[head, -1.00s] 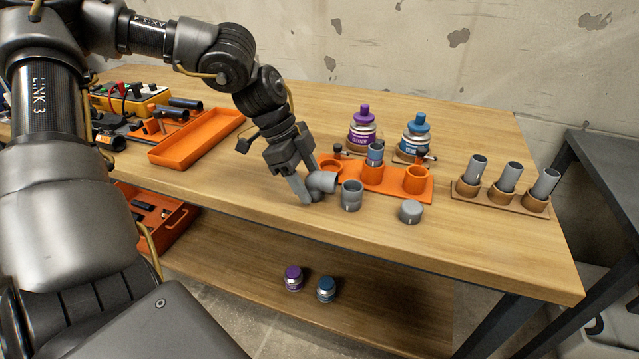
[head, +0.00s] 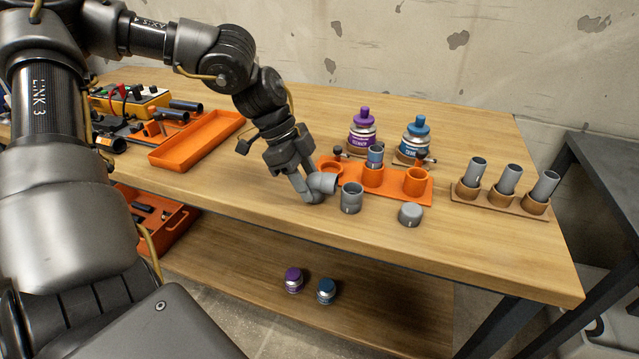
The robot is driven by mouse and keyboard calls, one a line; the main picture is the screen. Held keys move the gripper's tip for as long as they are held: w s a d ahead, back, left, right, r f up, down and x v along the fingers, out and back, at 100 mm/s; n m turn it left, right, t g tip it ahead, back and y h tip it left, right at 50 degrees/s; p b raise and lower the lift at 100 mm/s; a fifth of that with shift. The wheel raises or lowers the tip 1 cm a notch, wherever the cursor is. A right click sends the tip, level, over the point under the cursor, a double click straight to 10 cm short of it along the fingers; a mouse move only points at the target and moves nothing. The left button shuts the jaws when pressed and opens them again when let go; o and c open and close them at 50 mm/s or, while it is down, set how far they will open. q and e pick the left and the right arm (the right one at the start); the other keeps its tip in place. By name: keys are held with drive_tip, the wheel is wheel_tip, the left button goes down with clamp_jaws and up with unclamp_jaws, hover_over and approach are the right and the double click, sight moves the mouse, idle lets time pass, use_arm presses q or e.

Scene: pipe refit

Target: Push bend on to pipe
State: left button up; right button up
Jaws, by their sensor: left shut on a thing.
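The grey bend (head: 322,183) is at the front middle of the table in the head view. My left gripper (head: 301,184) is shut on it from above, at its left side, and hides part of it. The bend is low over the table top; whether it touches the wood I cannot tell. A grey pipe (head: 375,158) with a blue and purple band at its top stands upright in the middle socket of the orange holder (head: 396,186), behind and right of the bend. The bend is apart from this pipe. My right gripper is out of view.
A grey coupling (head: 351,198) stands close right of the bend, and a grey cap (head: 410,214) lies further right. Purple (head: 363,130) and blue (head: 415,138) cans stand behind the holder. Several pipes stand in a wooden rack (head: 500,201) at right. An orange tray (head: 198,139) is at left.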

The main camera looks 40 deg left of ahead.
sight(310, 173)
use_arm(q)
drive_tip(key=shift+r, duration=0.5)
drive_tip(key=shift+p, duration=0.3)
wheel_tip(310, 173, up, 2)
drive_tip(key=shift+p, duration=0.7)
drive_tip(key=shift+d, duration=0.1)
